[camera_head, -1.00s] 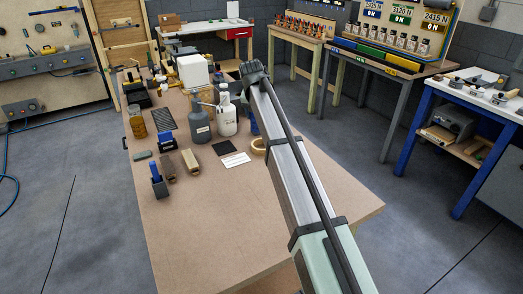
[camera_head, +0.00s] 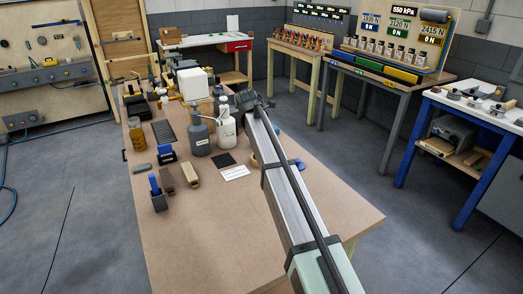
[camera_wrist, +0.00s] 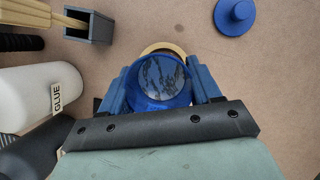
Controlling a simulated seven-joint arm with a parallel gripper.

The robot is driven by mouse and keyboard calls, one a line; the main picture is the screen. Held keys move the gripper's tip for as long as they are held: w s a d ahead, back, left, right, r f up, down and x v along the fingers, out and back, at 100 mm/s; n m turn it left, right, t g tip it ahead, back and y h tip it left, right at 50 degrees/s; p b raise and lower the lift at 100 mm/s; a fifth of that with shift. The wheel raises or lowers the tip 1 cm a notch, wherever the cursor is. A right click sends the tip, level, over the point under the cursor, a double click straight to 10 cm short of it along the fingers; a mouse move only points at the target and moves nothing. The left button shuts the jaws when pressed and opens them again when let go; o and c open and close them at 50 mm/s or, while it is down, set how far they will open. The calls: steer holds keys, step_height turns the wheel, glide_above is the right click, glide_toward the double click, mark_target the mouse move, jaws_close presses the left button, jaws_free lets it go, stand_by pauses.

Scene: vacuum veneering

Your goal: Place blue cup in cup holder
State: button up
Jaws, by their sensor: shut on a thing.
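In the wrist view my gripper (camera_wrist: 158,84) has its two blue fingers closed on either side of the blue cup (camera_wrist: 160,101). The cup is round and see-through blue, with a dark patterned patch showing inside it. A tan ring (camera_wrist: 164,46) shows past the cup's far rim, partly hidden by it. I cannot tell how high the cup is above the ring, or whether this ring is the cup holder.
A round blue knobbed piece (camera_wrist: 235,14) lies beyond the right finger. A white glue bottle (camera_wrist: 38,98) and a grey box (camera_wrist: 88,27) with a wooden-handled tool stand at the left. The near part of the table (camera_head: 215,235) is clear.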

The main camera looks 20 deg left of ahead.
steer(key=shift+f, duration=2.05)
steer(key=shift+f, duration=0.2)
steer(key=o, duration=1.1)
steer(key=v, duration=1.2)
steer(key=shift+r, duration=0.2)
